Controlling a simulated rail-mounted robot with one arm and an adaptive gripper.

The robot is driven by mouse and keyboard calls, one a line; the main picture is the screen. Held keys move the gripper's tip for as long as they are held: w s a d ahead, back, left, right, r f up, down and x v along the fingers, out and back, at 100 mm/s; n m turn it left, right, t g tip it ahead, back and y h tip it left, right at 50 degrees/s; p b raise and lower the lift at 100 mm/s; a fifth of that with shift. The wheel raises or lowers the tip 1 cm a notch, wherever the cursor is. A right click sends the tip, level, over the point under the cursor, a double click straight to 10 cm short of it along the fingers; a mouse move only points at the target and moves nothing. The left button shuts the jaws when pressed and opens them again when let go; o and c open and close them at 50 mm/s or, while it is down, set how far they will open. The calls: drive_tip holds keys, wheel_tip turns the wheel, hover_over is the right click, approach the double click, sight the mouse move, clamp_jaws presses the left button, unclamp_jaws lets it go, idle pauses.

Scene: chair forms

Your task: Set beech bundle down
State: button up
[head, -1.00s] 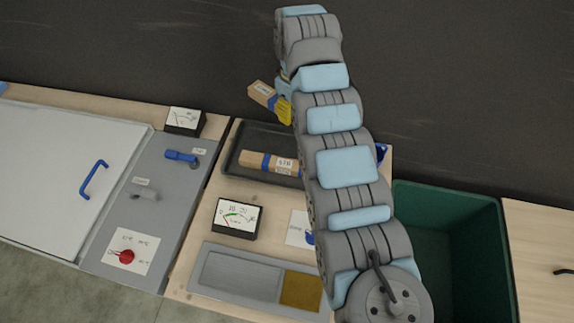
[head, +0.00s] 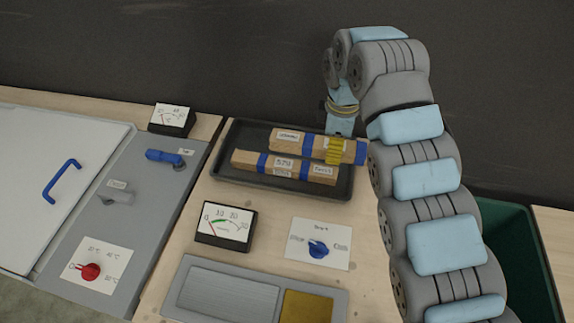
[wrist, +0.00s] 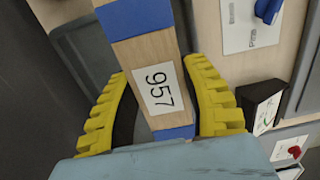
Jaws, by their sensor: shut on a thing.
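The held beech bundle (head: 301,144) is pale wood with blue bands. It lies roughly level over the back right of the dark tray (head: 228,158). My gripper (head: 334,150) is shut around it near its right end. In the wrist view, the yellow fingers (wrist: 160,98) flank the bundle (wrist: 152,58), whose label reads 957. A second wooden bundle (head: 270,163) with blue bands lies in the tray just in front. I cannot tell whether the held bundle touches the tray floor or the second bundle.
A gauge (head: 226,225) and a card with a blue knob (head: 318,249) stand in front of the tray. A grey plate with a brass square (head: 307,307) lies nearer. A green bin (head: 516,240) is at the right.

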sight(326, 144)
drive_tip(key=shift+w+a+r+p, duration=0.2)
drive_tip(key=shift+w+p, duration=0.2)
drive_tip(key=shift+p, duration=0.8)
drive_tip(key=w+f+p, duration=0.1)
drive_tip(key=p, duration=0.3)
drive_tip(key=shift+a, duration=0.35)
drive_tip(key=shift+w+a+f, duration=0.3)
drive_tip(key=shift+w+f, duration=0.1)
drive_tip(key=shift+f, duration=0.1)
drive_tip(key=w+a+f, duration=0.1)
drive_tip(key=w+f, duration=0.1)
drive_tip(key=w+a+f+b, duration=0.1)
drive_tip(key=w+a+f, duration=0.1)
drive_tip(key=w, duration=0.1)
drive_tip(key=w+a+f+b, duration=0.1)
drive_tip(key=w+a+f, duration=0.1)
drive_tip(key=shift+w+f, duration=0.3)
drive_tip(key=shift+w, duration=0.05)
drive_tip(key=shift+w+a+f+b, duration=0.2)
drive_tip(key=shift+w+f+b, duration=0.45)
drive_tip(key=shift+b, duration=0.25)
drive_tip(key=shift+s+f, duration=0.1)
drive_tip(key=shift+a+f+b, duration=0.25)
drive_tip(key=shift+b, duration=0.1)
drive_tip(key=shift+d+f+b, duration=0.1)
drive_tip(key=shift+f+b, duration=0.25)
drive_tip(key=shift+f, duration=1.1)
